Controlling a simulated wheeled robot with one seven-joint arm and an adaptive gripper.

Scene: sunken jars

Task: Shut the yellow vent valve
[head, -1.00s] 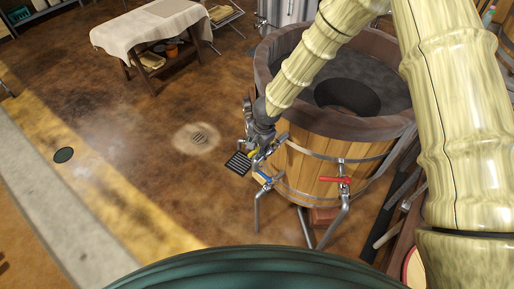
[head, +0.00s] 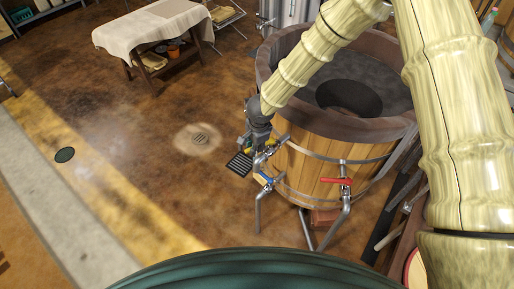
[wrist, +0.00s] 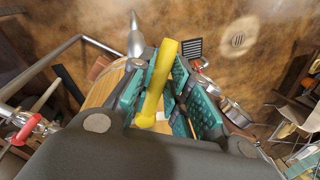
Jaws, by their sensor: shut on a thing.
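The yellow vent valve's handle (wrist: 157,82) is a bar that runs up and slightly right between the teal pads of my gripper (wrist: 168,85) in the wrist view. The gripper is shut on it. In the head view my gripper (head: 256,146) is at the left side of the wooden tub (head: 315,170), among metal pipes. Only a little yellow shows there, and the gripper hides most of the valve.
A blue-handled valve (head: 265,178) sits just below my gripper, and a red-handled valve (head: 336,181) is on the tub's front. A floor drain (head: 199,139) and a cloth-covered table (head: 150,28) are to the left. The floor between is clear.

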